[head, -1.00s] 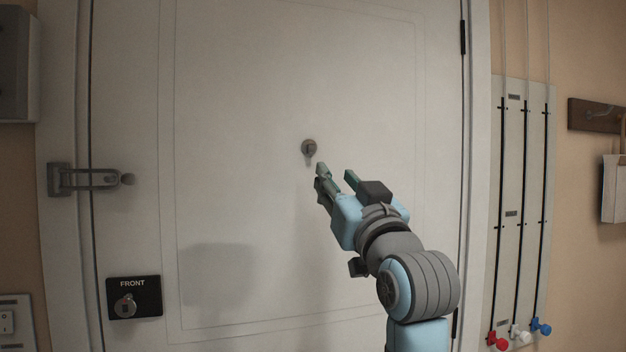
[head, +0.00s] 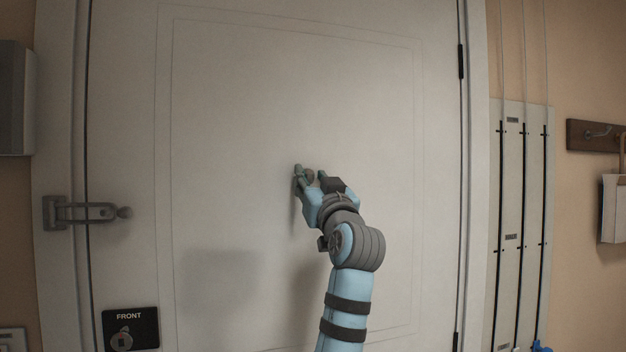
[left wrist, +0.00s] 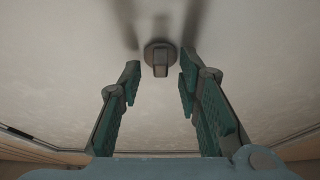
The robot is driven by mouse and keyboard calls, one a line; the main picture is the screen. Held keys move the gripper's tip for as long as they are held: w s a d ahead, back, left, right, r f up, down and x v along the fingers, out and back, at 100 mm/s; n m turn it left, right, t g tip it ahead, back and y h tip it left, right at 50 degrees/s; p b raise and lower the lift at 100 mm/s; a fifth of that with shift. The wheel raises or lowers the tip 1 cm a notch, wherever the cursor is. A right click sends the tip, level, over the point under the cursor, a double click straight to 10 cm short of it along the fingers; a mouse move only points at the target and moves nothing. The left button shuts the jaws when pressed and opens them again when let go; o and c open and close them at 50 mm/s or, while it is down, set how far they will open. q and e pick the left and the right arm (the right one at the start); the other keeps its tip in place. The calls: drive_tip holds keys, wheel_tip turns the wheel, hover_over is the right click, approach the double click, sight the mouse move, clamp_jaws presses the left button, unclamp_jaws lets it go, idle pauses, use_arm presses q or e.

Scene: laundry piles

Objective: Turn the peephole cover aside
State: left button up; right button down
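The peephole cover (left wrist: 160,70) is a small grey tab hanging straight down from a round grey mount (left wrist: 160,48) on the white door (head: 230,110). My left gripper (left wrist: 160,80) is open, with one green-padded finger on each side of the tab. Gaps show between the tab and both fingers, so nothing is held. In the head view, my left gripper (head: 309,174) is at the peephole, and its fingers partly hide the mount and cover. My right gripper is in neither view.
A grey latch (head: 85,211) sits on the door's left edge, with a black FRONT lock plate (head: 131,328) below it. A panel with cords (head: 512,200) and a hook rack (head: 595,134) are on the right wall. The door face around the peephole is otherwise clear.

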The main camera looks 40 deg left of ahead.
use_arm(q)
clamp_jaws()
drive_tip(key=shift+s+m, duration=0.1)
drive_tip(key=shift+m, duration=0.4)
drive_tip(key=shift+s+a+r+m+t+h+p, duration=0.45)
drive_tip(key=shift+m+h+p, duration=1.15)
drive_tip(key=shift+m, duration=1.3)
drive_tip(key=shift+s+a+r+m+t+h+p, duration=0.1)
drive_tip(key=shift+s+r+m+t+h+p, duration=0.45)
drive_tip(key=shift+m+p, duration=2)
drive_tip(key=shift+s+a+r+m+t+h+p, duration=0.25)
drive_tip(key=shift+m+t+h+p, duration=0.35)
drive_tip(key=shift+m+h+p, duration=1.85)
drive_tip(key=shift+w+f+m+y+b, duration=0.1)
drive_tip(key=shift+f+m+y+b, duration=0.1)
drive_tip(key=shift+m+y+b, duration=0.65)
drive_tip(key=shift+o, duration=0.6)
unclamp_jaws()
